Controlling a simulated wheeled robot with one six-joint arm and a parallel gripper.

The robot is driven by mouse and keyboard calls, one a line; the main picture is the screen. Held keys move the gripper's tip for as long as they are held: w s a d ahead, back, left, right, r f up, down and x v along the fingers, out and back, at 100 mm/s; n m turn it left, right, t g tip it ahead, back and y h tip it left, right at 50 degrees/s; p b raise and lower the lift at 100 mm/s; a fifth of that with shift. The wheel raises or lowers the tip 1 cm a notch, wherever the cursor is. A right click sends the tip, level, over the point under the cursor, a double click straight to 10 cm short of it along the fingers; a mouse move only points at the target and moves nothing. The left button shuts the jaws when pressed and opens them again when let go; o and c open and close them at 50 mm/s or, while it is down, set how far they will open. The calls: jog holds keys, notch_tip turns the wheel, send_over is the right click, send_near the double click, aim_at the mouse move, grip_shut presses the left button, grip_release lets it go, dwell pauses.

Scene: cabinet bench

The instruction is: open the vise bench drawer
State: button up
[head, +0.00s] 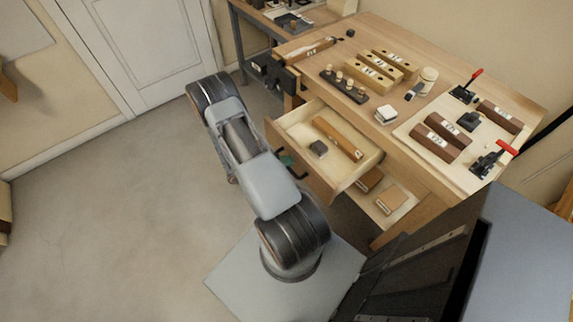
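The vise bench (446,75) is a wooden workbench with a dark vise (273,73) at its left end. A dark handle (298,174) shows on the drawer front, partly behind my arm. My arm crosses in front of the drawer's left side and hides most of my gripper. A small dark and greenish part (286,160) shows beside the arm at the handle; I cannot tell whether it grips the handle.
The benchtop carries wooden blocks, a dark peg rack (344,87) and red-handled clamps (494,158). A second bench (262,22) stands behind, near a white door (150,45).

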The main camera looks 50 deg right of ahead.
jog(key=shift+a, duration=0.1)
jog(key=b+v, duration=0.1)
jog(key=v, duration=1.2)
jog(key=shift+a, duration=0.3)
jog(key=shift+w+r, duration=0.1)
jog(key=shift+w, duration=0.05)
jog(key=s+a+r+m+t+y, duration=0.1)
jog(key=a+r+m+y, duration=0.25)
jog(key=m, duration=0.65)
jog(key=s+a+r+m+t+y, duration=0.1)
jog(key=s+a+r+m+y, duration=0.25)
jog(key=m, duration=0.65)
jog(key=a+r+m+t+y+p, duration=0.1)
jog(key=a+r+m+t+y, duration=0.1)
jog(key=r, duration=0.5)
jog(key=a+r+m+t+y+p, duration=0.1)
jog(key=a+r+m+t, duration=0.1)
jog(key=r+m+t, duration=0.2)
jog(key=a+r+m+t+y+p, duration=0.1)
jog(key=r+t, duration=0.4)
jog(key=r, duration=0.6)
jog(key=a+m+y, duration=0.1)
jog(key=m, duration=0.1)
jog(key=shift+m+y, duration=0.3)
